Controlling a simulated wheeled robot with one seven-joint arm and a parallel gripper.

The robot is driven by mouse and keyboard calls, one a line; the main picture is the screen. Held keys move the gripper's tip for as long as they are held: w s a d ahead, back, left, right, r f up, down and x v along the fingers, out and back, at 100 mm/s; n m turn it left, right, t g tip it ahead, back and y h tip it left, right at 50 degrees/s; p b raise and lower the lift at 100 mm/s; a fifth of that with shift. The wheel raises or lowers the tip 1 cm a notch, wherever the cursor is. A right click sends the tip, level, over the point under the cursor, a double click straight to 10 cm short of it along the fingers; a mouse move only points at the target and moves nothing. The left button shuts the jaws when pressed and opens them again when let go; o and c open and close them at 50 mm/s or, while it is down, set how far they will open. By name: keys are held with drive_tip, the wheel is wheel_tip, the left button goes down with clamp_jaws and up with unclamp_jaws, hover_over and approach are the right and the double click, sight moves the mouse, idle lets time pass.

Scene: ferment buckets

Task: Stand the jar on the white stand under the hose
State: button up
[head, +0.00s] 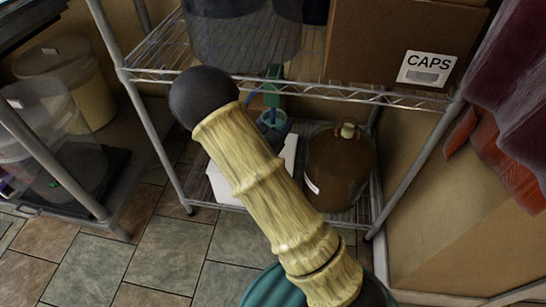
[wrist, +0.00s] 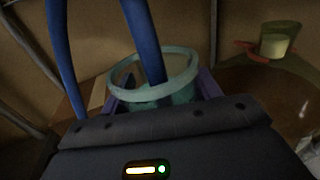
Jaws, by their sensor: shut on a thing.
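The jar (wrist: 180,92), clear with a pale teal rim, is in the wrist view between the purple fingers of my gripper (wrist: 158,95), which is shut on it. A blue hose (wrist: 147,45) comes down from above, and its lower end shows at the jar's mouth. In the head view the jar's rim (head: 272,117) shows small beyond my arm, over the lower part of the rack. The white stand (head: 222,186) is partly hidden behind my arm. The jar's base is hidden, so I cannot tell whether it touches the stand.
A large brown jug (head: 345,172) with a cork stands close to the right of the stand; it also shows in the wrist view (wrist: 292,95). The wire shelf (head: 300,88) above carries a box marked CAPS (head: 385,40). Rack posts flank the opening.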

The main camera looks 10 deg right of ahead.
wheel_tip(320, 180, down, 6)
drive_tip(key=b, duration=0.4)
drive_tip(key=shift+f, duration=0.15)
drive_tip(key=shift+f+b, duration=1.2)
drive_tip(key=shift+f, duration=0.65)
drive_tip(key=shift+f, duration=0.1)
drive_tip(key=o, duration=1.3)
